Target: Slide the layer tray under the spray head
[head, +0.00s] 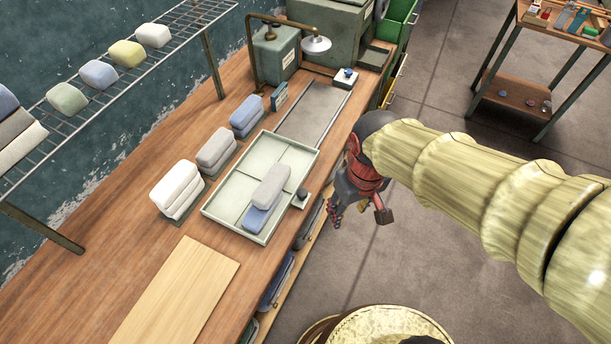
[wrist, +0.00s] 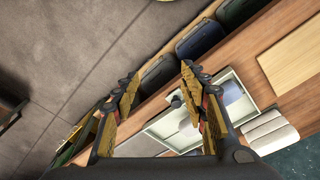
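The layer tray (head: 225,198) is a shallow pale green tray with divided compartments, lying flat on the wooden bench. A dark knob (head: 302,193) sits at the tray's right side. The spray head (head: 316,44) hangs from a bent brass pipe at the bench's far end, beyond the tray. My gripper (head: 360,214) is right of the tray, past the bench edge, apart from it. In the wrist view my gripper (wrist: 161,74) is open and empty, with the tray (wrist: 163,141) partly behind a finger.
A flat grey plate (head: 310,112) lies between tray and spray head. A small box with a blue knob (head: 346,77) stands beside it. Folded cloth stacks (head: 176,190) line the tray's left. A wooden board (head: 177,290) lies nearer. Floor right of the bench is open.

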